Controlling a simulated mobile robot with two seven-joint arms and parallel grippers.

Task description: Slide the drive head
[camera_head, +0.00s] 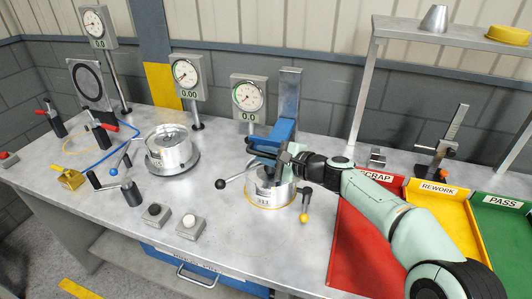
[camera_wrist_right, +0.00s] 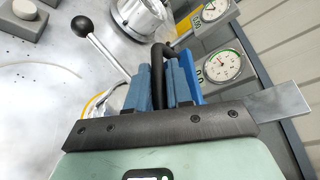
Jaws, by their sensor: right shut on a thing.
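The drive head appears to be the blue block (camera_head: 284,130) on an upright grey metal column (camera_head: 290,88) at the back middle of the bench. It stands above a round metal fixture (camera_head: 268,198) with a yellow ring at its base. My right gripper (camera_head: 283,158) reaches in from the right, over this fixture. In the right wrist view its blue fingers (camera_wrist_right: 162,85) are shut on a black bent handle (camera_wrist_right: 158,62), with blue metal (camera_wrist_right: 213,85) close beside it. The joint between handle and head is partly hidden. My left gripper is not in view.
Dial gauges (camera_head: 249,97) stand behind. Another round fixture (camera_head: 170,150) is at left. Red (camera_head: 345,255), yellow (camera_head: 450,225) and green (camera_head: 500,225) trays lie right.

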